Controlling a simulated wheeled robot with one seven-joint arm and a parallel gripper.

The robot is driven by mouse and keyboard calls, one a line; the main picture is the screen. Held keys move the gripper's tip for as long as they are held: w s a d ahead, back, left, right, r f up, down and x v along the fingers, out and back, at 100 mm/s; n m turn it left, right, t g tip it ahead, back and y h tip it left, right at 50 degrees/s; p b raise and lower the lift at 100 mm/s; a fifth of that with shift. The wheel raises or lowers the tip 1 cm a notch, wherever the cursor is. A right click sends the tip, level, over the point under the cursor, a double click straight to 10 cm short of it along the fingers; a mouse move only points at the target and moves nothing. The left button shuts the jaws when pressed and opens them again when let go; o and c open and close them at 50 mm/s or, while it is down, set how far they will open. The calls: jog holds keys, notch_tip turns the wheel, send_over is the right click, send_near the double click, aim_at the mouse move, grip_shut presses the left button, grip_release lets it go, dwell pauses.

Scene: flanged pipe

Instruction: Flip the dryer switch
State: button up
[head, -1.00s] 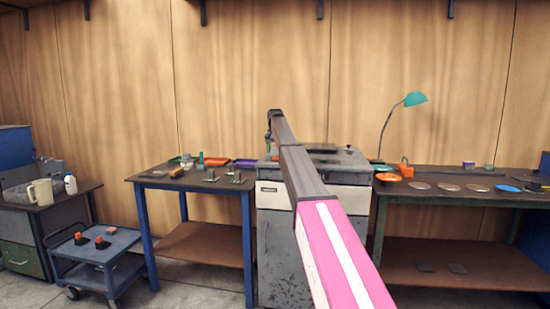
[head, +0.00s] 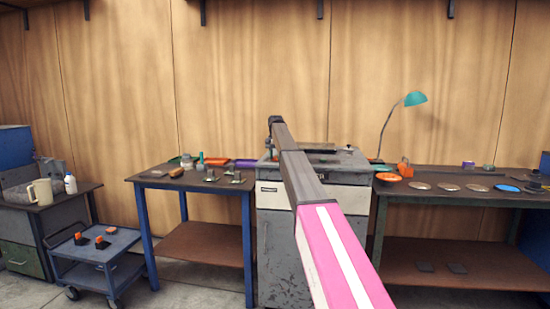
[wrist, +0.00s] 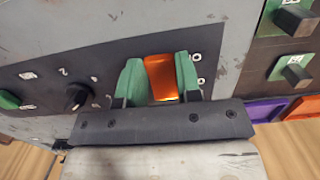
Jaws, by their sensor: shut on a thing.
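In the wrist view, an orange rocker switch (wrist: 161,72) sits on a dark control panel (wrist: 110,68) of a grey machine. My gripper (wrist: 158,80) has its two green fingers on either side of the switch and is shut on it. Markings like "0" show just right of the switch. In the head view, my arm reaches over the grey machine (head: 286,262), the likely dryer; the gripper and the switch are hidden there.
A black knob (wrist: 77,96) and a green-backed control (wrist: 9,99) lie left on the panel. More green-backed knobs (wrist: 296,70) are at the right. Cluttered workbenches flank the machine, with an orange dish (head: 388,177) on the right one and a blue cart (head: 98,243) further left.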

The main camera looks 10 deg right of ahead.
jog(key=shift+w+r+g, duration=0.15)
jog(key=shift+g, duration=0.45)
jog(key=o, duration=0.9)
